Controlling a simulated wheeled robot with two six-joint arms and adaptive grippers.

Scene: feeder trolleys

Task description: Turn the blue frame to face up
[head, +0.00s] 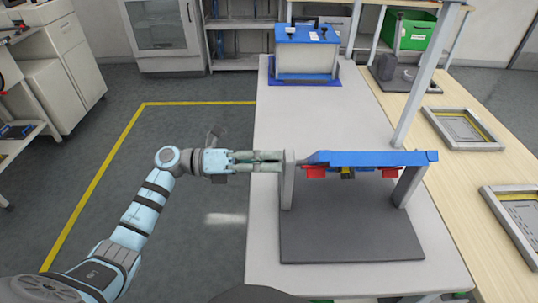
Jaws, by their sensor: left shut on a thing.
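The blue frame (375,158) lies roughly level between two grey posts on a dark base plate (350,240). A plain blue side shows on top, and red parts (314,172) and a dark and yellow part (347,173) hang below it. My left gripper (276,161) reaches in from the left, level with the frame, just outside the left post (288,180). It is shut on the pivot end of the frame at that post; the fingers mostly hide what they hold. My right gripper is not in view.
The base plate stands on a light grey table (315,125). A blue-topped box (306,52) stands at its far end. A wooden bench (465,170) with grey trays (463,128) runs along the right, with an upright pole (430,80) near its edge. Open floor lies left.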

